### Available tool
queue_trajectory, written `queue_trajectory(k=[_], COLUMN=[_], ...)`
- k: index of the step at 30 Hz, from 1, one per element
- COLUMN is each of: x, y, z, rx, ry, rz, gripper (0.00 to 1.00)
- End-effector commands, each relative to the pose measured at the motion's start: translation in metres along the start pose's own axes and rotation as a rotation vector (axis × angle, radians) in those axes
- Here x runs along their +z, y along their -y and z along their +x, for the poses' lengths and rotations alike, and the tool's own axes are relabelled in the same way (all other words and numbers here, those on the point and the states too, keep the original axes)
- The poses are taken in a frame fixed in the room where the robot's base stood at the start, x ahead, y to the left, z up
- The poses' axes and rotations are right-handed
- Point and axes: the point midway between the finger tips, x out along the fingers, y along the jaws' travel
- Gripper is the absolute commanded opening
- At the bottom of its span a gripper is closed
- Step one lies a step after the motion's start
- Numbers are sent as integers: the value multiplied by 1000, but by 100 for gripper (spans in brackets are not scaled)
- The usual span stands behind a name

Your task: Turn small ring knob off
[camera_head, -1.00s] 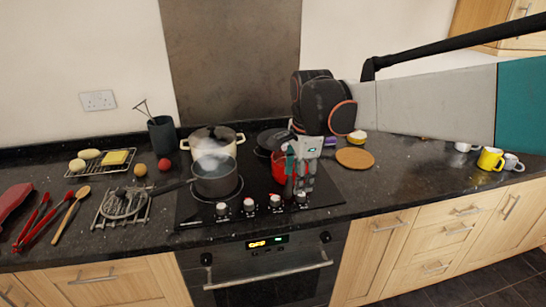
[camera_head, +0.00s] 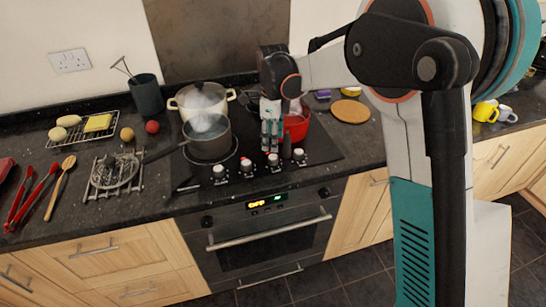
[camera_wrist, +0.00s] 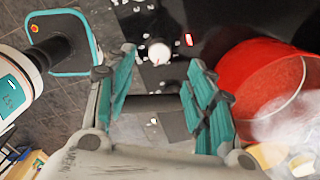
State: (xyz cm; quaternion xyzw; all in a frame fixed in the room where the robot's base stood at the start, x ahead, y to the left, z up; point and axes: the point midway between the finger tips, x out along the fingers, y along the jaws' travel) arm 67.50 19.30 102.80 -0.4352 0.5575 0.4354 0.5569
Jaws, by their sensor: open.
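A row of control knobs runs along the hob's front edge in the head view: a far left knob (camera_head: 219,171), a second knob (camera_head: 246,164), a third knob (camera_head: 273,160) and a far right knob (camera_head: 299,154). I cannot tell which one is for the small ring. My gripper (camera_head: 271,141) points down just above the third knob. In the wrist view my gripper (camera_wrist: 161,72) is open and empty, its teal-padded fingers apart. A pale round knob (camera_wrist: 158,53) with a red mark shows between the fingertips, apart from them.
A red pot (camera_head: 297,124) stands close beside my gripper; it is at right in the wrist view (camera_wrist: 262,85). A steaming grey saucepan (camera_head: 208,140) and a cream pot (camera_head: 178,105) stand on the left hob. The oven front (camera_head: 265,235) is below.

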Motion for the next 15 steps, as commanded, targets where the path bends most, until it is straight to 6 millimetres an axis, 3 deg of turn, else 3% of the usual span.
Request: queue_trajectory(k=[6,15], x=[0,0], y=[0,0], z=[44,74], rx=[0,0], ry=[0,0], rz=[0,-1], gripper=[50,50])
